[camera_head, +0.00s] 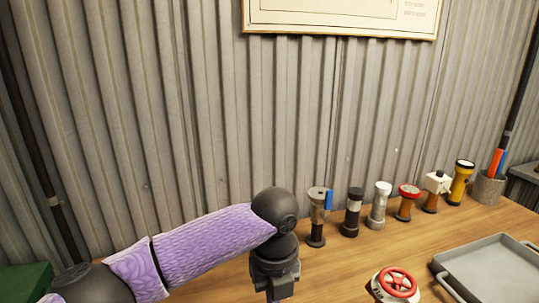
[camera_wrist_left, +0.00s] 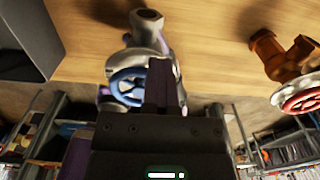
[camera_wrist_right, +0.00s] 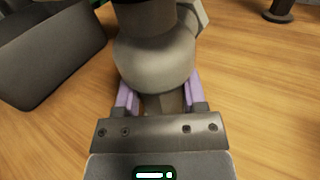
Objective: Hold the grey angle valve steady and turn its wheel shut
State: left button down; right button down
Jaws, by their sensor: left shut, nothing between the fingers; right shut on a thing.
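The grey angle valve (camera_wrist_left: 147,28) is in the left wrist view, with its blue wheel (camera_wrist_left: 124,88) toward my left gripper. My left gripper (camera_wrist_left: 163,62) is shut and empty, its dark fingertips right at the wheel's edge; I cannot tell if they touch. In the head view the left gripper (camera_head: 276,289) is cut off by the bottom edge. In the right wrist view my right gripper (camera_wrist_right: 158,97) is shut on the valve's rounded grey body (camera_wrist_right: 153,62). The head view shows neither the grey valve nor my right gripper.
A red-wheeled valve (camera_head: 397,283) stands near the front; an orange valve (camera_wrist_left: 290,58) with a red wheel is beside the grey one. A grey tray (camera_head: 492,272) lies at right. Several fittings and torches, including a yellow torch (camera_head: 460,183), line the back by the corrugated wall.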

pick_arm(q)
jog(key=a+r, duration=0.4)
jog(key=r, duration=0.3)
notch_tip(320, 180, down, 7)
jog(key=shift+s, duration=0.4)
dwell(0.5)
jog(key=shift+s+d, duration=0.2)
jog(key=shift+d, duration=0.1)
dwell(0.4)
jog(key=shift+d, duration=0.1)
jog(key=shift+w+d, duration=0.4)
jog(key=shift+d, duration=0.3)
